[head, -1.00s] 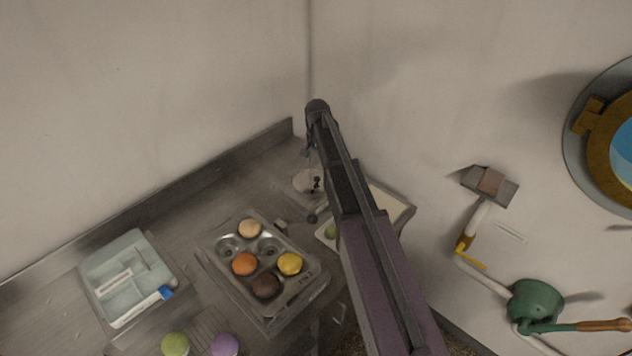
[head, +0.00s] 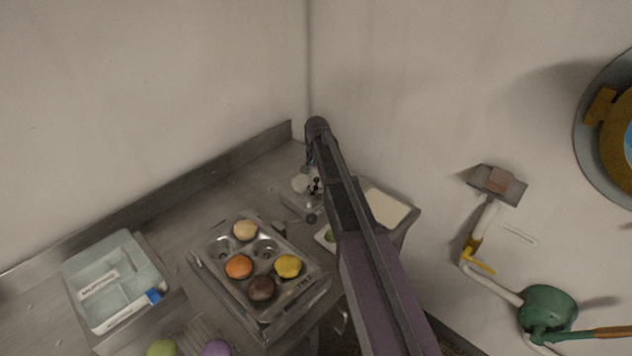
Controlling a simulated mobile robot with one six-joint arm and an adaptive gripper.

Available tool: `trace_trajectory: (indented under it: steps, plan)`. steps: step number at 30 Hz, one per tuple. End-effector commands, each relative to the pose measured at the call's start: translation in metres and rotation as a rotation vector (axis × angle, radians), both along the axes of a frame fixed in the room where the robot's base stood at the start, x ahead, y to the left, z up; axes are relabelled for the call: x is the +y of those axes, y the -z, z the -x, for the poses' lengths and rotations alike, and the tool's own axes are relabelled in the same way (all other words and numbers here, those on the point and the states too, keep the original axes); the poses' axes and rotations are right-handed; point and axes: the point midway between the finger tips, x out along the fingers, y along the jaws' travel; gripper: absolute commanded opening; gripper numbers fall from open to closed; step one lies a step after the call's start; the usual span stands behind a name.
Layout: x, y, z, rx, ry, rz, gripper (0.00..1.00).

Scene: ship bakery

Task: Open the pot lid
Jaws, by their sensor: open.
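A small pale, rounded thing (head: 300,184) stands on the counter near the wall corner in the head view. It may be the pot with its lid, but it is too small and too covered to tell. My gripper (head: 314,186) hangs below the far end of my arm, right at this pale thing. It is open, with small dark parts showing. My arm hides much of the gripper, and I cannot tell whether it touches the lid.
A metal muffin tray (head: 222,290) holds several coloured round cakes. A pale blue divided box (head: 82,268) stands at left. A cream board (head: 386,208) lies right of my arm. Walls close the corner behind. A green pot-like fixture (head: 547,308) and pipes are on the right wall.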

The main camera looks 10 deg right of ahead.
Motion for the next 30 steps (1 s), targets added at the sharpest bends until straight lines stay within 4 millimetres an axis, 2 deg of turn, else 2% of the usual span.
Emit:
trace_trajectory:
  steps: [14, 17, 21, 30]
  plan:
    - [0.0008, 0.0045, 0.0, 0.0, -0.001, 0.0, 0.67]
    - [0.0009, 0.0045, 0.0, 0.0, -0.001, 0.0, 0.44]
    - [0.0011, 0.0045, 0.0, 0.0, -0.001, 0.0, 0.02]
    - [0.0016, 0.0034, -0.0002, 0.0, -0.002, 0.0, 0.0]
